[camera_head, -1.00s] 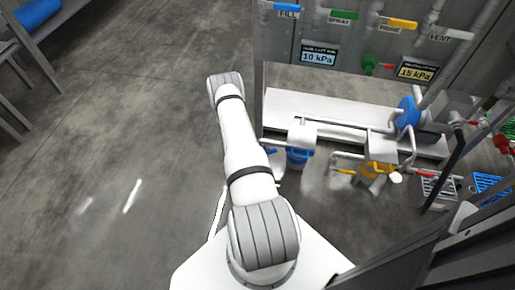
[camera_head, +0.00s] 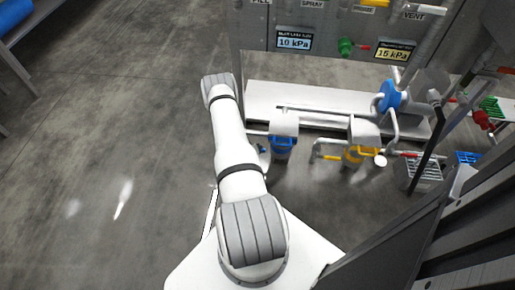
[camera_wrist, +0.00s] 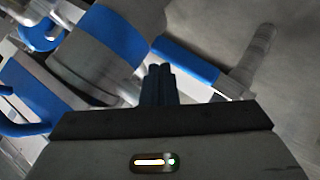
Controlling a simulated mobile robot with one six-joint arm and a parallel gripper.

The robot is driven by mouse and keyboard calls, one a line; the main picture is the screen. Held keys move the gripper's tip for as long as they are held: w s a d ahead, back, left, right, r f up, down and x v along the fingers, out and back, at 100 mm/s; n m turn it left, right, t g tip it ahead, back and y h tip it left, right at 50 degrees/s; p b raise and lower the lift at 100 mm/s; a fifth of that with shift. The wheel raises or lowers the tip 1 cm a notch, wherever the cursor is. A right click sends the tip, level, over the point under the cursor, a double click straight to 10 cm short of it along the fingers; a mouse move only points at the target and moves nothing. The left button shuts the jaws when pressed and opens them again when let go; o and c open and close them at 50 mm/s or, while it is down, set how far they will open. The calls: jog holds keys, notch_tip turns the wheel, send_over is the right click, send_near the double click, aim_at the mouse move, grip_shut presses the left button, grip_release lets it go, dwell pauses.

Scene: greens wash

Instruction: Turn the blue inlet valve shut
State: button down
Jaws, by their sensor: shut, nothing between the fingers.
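A blue bar-shaped handle (camera_wrist: 188,60) that looks like the inlet valve's lever lies just beyond my fingertips, slanting down to the right over a grey pipe. In the head view a small blue bar (camera_head: 257,133) shows left of the blue filter housing (camera_head: 281,150), beside my arm. My gripper (camera_wrist: 157,70) is shut and empty, its tips close to the handle's left end. I cannot tell whether they touch it.
A yellow filter housing (camera_head: 355,156) stands right of the blue one. A blue round part (camera_head: 389,96) sits on pipework by the white bench (camera_head: 262,100). A labelled grey panel (camera_head: 345,40) rises behind. Open floor (camera_head: 110,120) lies left.

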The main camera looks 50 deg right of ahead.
jog(key=shift+s+f, duration=0.1)
dwell(0.5)
jog(key=s+a+r+p, duration=0.3)
jog(key=a+r+p, duration=0.3)
jog(key=r, duration=0.5)
jog(key=shift+s, duration=0.3)
jog(key=shift+r, duration=0.1)
